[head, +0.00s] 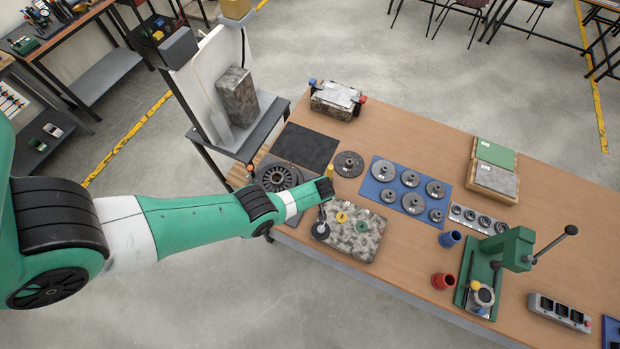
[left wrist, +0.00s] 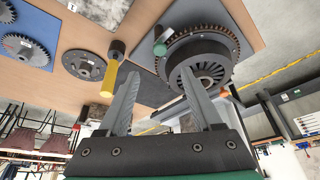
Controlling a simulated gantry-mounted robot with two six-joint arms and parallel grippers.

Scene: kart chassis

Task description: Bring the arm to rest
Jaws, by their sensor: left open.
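My left arm reaches in from the left in the head view. Its gripper end (head: 324,188) is over the near left part of the workbench, above the speckled plate. In the left wrist view my left gripper (left wrist: 160,75) is open, with nothing between its fingers. A yellow cylinder (left wrist: 109,78) with a dark top appears near the left finger. A dark finned round part (left wrist: 198,70) with a toothed ring shows behind the right finger. No contact is seen. My right gripper is in neither view.
The workbench (head: 400,135) carries a speckled plate (head: 362,243), a blue gear mat (head: 384,170), a dark disc (head: 348,164), a toothed dark wheel (head: 277,178), a green press (head: 512,246), and red (head: 443,281) and blue (head: 449,239) cups. A stand (head: 235,138) rises behind the arm.

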